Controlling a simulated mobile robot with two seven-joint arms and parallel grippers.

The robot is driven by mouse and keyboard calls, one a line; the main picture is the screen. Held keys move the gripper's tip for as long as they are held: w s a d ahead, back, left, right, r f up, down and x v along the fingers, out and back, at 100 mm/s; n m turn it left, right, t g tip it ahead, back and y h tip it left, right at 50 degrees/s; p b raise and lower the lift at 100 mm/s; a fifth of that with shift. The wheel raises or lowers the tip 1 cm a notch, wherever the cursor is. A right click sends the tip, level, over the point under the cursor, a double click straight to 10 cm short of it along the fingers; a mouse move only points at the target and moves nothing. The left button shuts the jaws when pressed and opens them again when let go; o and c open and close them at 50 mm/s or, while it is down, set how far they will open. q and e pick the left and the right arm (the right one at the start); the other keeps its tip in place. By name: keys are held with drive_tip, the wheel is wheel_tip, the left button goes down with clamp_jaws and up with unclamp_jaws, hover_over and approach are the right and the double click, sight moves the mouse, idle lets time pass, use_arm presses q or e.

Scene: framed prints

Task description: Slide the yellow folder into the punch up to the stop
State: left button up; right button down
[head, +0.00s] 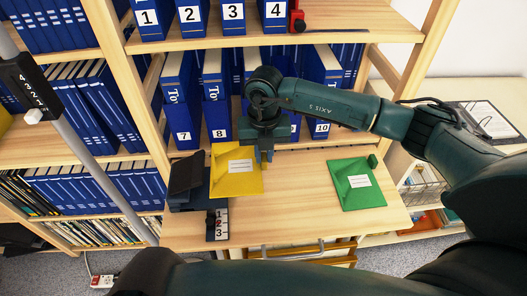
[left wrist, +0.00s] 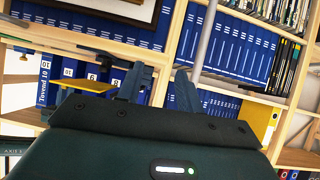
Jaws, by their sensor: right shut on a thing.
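The yellow folder (head: 225,182) with a white label lies at the middle-left of the wooden desk board. My right gripper (head: 264,158) is shut on its far right edge. The dark punch (head: 186,178) stands just left of the folder. The folder's left edge meets the punch's right side in the picture; I cannot tell how far it is in, and the stop is not visible. My left gripper shows in the left wrist view (left wrist: 160,85), its two fingers apart with nothing between them, facing the shelves.
A green folder (head: 357,186) lies on the right of the board (head: 300,205). A small stand numbered 1 to 3 (head: 217,225) is near the front left. Blue numbered binders (head: 183,105) fill the shelf behind. The board between the folders is clear.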

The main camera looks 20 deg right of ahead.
sight(229, 167)
use_arm(q)
drive_tip(key=shift+f, duration=0.15)
use_arm(e)
drive_tip(key=shift+f, duration=0.1)
